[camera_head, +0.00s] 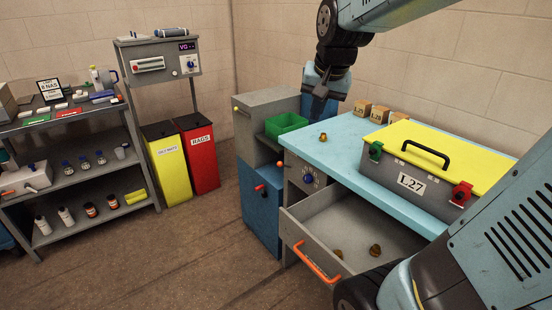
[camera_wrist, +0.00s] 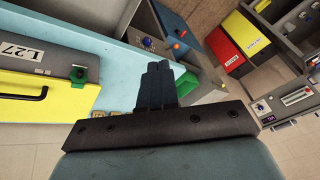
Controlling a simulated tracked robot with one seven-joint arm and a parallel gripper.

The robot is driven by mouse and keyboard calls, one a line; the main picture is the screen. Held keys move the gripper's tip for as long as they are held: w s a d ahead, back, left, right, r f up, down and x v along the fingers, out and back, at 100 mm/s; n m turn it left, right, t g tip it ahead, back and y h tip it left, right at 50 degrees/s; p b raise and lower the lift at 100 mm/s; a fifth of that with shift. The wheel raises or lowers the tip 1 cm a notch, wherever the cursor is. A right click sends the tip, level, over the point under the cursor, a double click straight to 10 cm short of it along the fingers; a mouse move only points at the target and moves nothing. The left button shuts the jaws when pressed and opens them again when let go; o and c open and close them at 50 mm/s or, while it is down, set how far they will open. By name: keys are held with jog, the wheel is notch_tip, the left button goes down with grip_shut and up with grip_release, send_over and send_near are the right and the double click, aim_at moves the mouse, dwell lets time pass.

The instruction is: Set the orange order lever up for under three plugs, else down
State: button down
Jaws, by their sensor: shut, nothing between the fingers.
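Two brass-coloured plugs lie in the open grey drawer (camera_head: 352,222), one at the front (camera_head: 338,253) and one further right (camera_head: 375,250). A similar small brass piece (camera_head: 323,138) lies on the light blue bench top. A small orange knob (camera_head: 281,156), apparently the order lever, is at the cabinet's side left of the bench; its up or down position is unclear. An orange knob also shows in the wrist view (camera_wrist: 183,34). My gripper (camera_head: 318,112) is shut and empty, pointing down above the bench's back left; its fingers show in the wrist view (camera_wrist: 157,72).
A grey case with a yellow lid (camera_head: 440,150), labelled L27, stands on the bench. Several small tan boxes (camera_head: 379,114) are behind it. A green bin (camera_head: 286,124) is left of my gripper. The drawer with its orange handle (camera_head: 317,262) juts out over the floor.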

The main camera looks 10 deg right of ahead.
jog(key=w+f+m+g, duration=0.1)
jog(key=w+f+m, duration=0.4)
jog(key=w, duration=1)
jog(key=m+h, duration=0.1)
jog(key=m, duration=0.3)
send_over(280, 163)
jog(key=s+a, duration=0.1)
jog(key=s, duration=0.3)
notch_tip(280, 163, down, 14)
jog(key=shift+a+r+g, duration=0.1)
jog(key=shift+a+g, duration=0.05)
jog(key=shift+g, duration=0.25)
jog(key=x, duration=1.4)
